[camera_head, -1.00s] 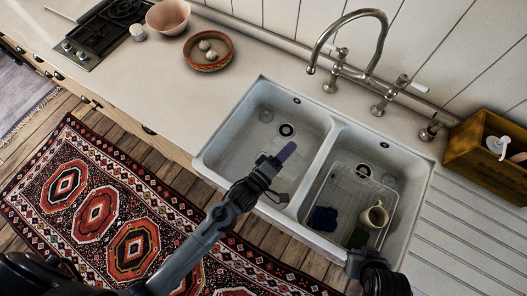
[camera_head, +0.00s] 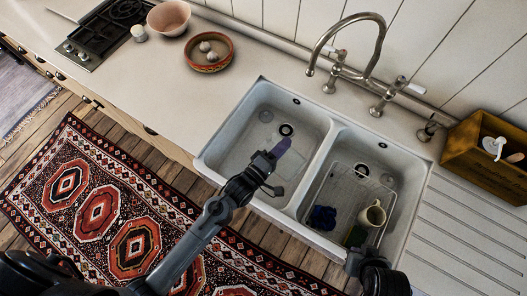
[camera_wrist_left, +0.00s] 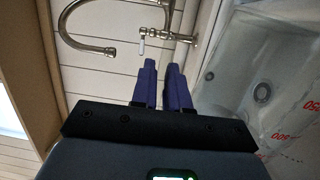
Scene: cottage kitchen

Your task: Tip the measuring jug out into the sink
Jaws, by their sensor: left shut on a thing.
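My left gripper (camera_head: 281,148), with purple fingers, is over the left basin of the white double sink (camera_head: 206,160). It is shut on the measuring jug. In the left wrist view the gripper's fingers (camera_wrist_left: 163,85) point up the picture. The clear jug (camera_wrist_left: 285,112) fills the right side there, with red markings that look turned over. The basin and its drain show through or behind it.
The right basin holds a wire rack (camera_head: 338,183), a cream mug (camera_head: 372,217) and a dark blue cloth-like thing (camera_head: 322,218). The tap (camera_head: 377,45) arches behind the sink. A wooden crate (camera_head: 478,150) stands at right. A bowl (camera_head: 208,66) sits on the left counter.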

